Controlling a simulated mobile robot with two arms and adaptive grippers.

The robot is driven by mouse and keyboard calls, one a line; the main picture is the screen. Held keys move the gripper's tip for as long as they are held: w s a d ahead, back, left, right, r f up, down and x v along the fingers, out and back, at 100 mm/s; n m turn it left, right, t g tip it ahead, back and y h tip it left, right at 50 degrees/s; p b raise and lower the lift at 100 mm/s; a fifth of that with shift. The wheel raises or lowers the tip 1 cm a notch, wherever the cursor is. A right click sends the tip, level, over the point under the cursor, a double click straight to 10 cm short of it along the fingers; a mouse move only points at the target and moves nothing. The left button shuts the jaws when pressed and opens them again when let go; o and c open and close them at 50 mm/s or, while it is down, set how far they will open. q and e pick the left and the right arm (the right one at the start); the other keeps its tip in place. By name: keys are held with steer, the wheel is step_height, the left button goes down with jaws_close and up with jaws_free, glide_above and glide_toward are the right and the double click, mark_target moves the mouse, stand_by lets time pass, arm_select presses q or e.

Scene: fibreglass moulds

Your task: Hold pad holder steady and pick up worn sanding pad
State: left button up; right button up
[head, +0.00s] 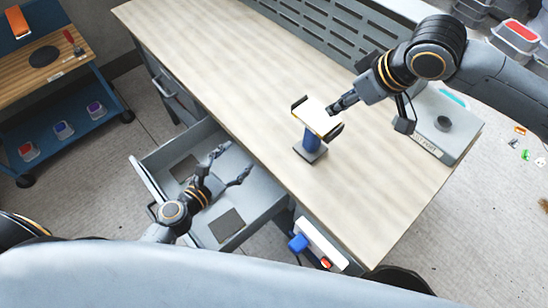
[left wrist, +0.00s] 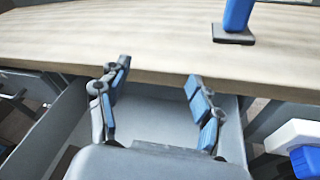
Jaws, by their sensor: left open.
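The pad holder (head: 309,143) stands upright on the bench, with a blue post, a dark square base and black end clips around a pale flat top. Its post and base also show in the left wrist view (left wrist: 235,25). The pale top (head: 318,117) may be the worn sanding pad; I cannot tell. My right gripper (head: 333,108) is at the top's right edge; contact and finger opening are unclear. My left gripper (head: 234,163) is open and empty above the open drawer, left of and below the holder. Its spread fingers show in the left wrist view (left wrist: 157,92).
The open grey drawer (head: 147,182) holds dark flat squares (head: 226,225). A grey box with a knob (head: 447,130) stands at the bench's right end. A white and blue item (head: 318,246) is on the bench front. The bench's (head: 215,70) upper left is clear.

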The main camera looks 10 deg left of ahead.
mark_target(309, 133)
arm_select(q)
steer(key=s+d+r+n+h, duration=0.1)
steer(key=d+r+h, duration=0.2)
steer(key=d, duration=0.2)
steer(key=s+d+r+h, duration=0.1)
steer(key=d+r+h, duration=0.1)
steer(key=d+r, duration=0.3)
steer(key=x, duration=0.5)
steer(key=f+x, duration=0.1)
steer(key=x, duration=0.8)
steer(key=shift+d+f, duration=0.25)
steer(key=shift+d, duration=0.2)
